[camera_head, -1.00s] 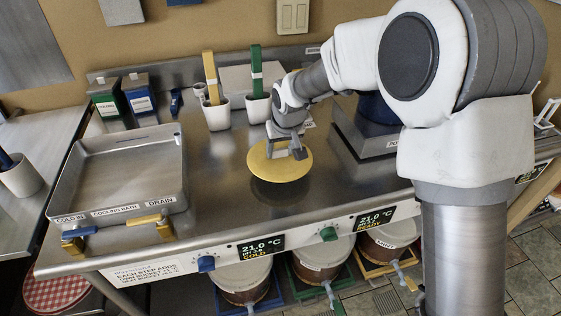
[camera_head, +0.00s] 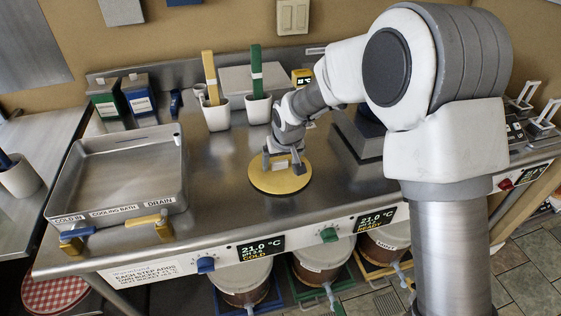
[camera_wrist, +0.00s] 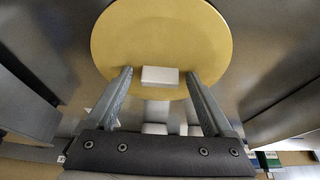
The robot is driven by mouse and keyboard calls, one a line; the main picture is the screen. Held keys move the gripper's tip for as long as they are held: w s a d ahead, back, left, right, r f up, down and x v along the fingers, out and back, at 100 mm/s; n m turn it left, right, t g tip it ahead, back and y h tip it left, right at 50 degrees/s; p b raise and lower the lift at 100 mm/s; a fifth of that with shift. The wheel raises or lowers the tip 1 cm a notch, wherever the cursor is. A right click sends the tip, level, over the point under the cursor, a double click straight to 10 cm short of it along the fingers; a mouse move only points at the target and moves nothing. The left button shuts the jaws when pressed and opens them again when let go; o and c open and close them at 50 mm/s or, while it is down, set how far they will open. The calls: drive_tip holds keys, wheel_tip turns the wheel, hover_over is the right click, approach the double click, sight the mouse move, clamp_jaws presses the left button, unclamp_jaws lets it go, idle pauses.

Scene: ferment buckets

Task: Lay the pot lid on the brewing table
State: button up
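The pot lid (camera_head: 279,183), a round yellow disc with a small pale block handle (camera_wrist: 160,76), lies flat on the steel brewing table (camera_head: 225,185), a little back from its front edge. It fills the upper middle of the wrist view (camera_wrist: 160,35). My gripper (camera_head: 282,165) is right above the lid, pointing down. Its two fingers are spread, one on each side of the handle, with a visible gap on both sides in the wrist view. It holds nothing.
The steel cooling bath (camera_head: 120,175) stands to the left. Two white cups (camera_head: 216,117) (camera_head: 257,108) with yellow and green tools are behind the lid. A dark-topped scale-like box (camera_head: 362,135) is to the right. Bare steel surrounds the lid.

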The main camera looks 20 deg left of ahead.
drive_tip(key=shift+r, duration=0.25)
drive_tip(key=p+v, duration=0.1)
drive_tip(key=v, duration=1)
drive_tip(key=shift+s+r, duration=0.15)
drive_tip(key=shift+r, duration=0.2)
drive_tip(key=shift+d, duration=0.15)
drive_tip(key=s+d+r+m+h, duration=0.1)
drive_tip(key=s+d+r, duration=0.2)
drive_tip(key=d, duration=0.3)
drive_tip(key=s+d+r+m+t, duration=0.1)
drive_tip(key=s+d+r, duration=0.1)
drive_tip(key=d+r, duration=0.3)
drive_tip(key=s+d+r+m+h, duration=0.1)
drive_tip(key=s+d+r, duration=0.15)
drive_tip(key=d, duration=0.45)
drive_tip(key=s+d+m, duration=0.3)
drive_tip(key=s+d, duration=0.7)
drive_tip(key=s, duration=0.5)
drive_tip(key=shift+d+f+t, duration=0.35)
drive_tip(key=shift+t, duration=0.05)
